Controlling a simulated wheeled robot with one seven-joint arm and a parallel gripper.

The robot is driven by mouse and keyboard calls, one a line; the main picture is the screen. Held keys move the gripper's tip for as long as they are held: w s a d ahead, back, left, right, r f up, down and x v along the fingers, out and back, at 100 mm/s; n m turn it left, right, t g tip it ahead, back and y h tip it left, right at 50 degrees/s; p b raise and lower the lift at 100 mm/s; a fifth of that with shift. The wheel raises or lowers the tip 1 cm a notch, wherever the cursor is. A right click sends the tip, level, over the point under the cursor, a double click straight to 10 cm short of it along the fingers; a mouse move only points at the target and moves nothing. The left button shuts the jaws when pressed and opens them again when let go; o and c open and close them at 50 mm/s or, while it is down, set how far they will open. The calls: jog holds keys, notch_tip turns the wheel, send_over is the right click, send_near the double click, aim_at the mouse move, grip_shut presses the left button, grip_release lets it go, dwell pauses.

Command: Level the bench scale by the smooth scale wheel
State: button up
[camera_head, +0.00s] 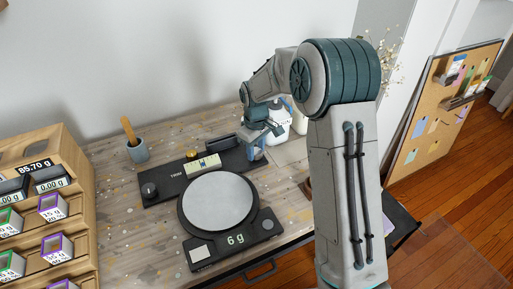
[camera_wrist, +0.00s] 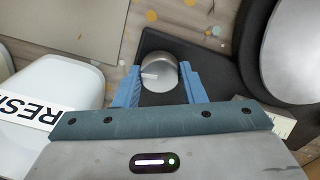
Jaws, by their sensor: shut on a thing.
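The bench scale (camera_head: 218,202) stands on the bench, with a round grey pan and a front display reading "6 g". Behind the pan lies a black panel (camera_head: 172,178) with a pale level strip (camera_head: 203,165) near its middle. A dark wheel (camera_head: 149,190) sits at the panel's left end. My gripper (camera_head: 257,153) is at the panel's right end. In the wrist view its blue fingers (camera_wrist: 160,84) are shut on the smooth scale wheel (camera_wrist: 158,72), a silver knob with a pale mark on its face. In the head view my gripper hides this wheel.
A white bottle (camera_wrist: 35,95) with a "RES…" label stands close to my gripper. A grey cup (camera_head: 138,151) with a wooden stick is at the back left. A wooden rack (camera_head: 75,170) of labelled boxes stands at the left.

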aim_at(256, 150)
jog(key=shift+w+r, duration=0.1)
dwell(0.4)
jog(key=o, duration=1)
notch_tip(256, 150, up, 14)
jog(key=p, duration=0.1)
jog(key=s+d+r+m+t+p, duration=0.1)
jog(key=s+d+r+m+p, duration=0.1)
jog(key=s+d+r, duration=0.35)
jog(key=s+d+r+m+t+p, duration=0.1)
jog(key=s+d+r+m+p, duration=0.15)
jog(key=s, duration=0.65)
jog(key=s+d+m+p, duration=0.1)
jog(key=s+d+m, duration=0.1)
jog(key=s, duration=0.4)
jog(key=s+d+m+p, duration=0.1)
jog(key=s+m, duration=0.2)
jog(key=s, duration=0.4)
jog(key=shift+d+f+t, duration=0.2)
jog(key=shift+d+t, duration=0.15)
jog(key=shift+t, duration=0.05)
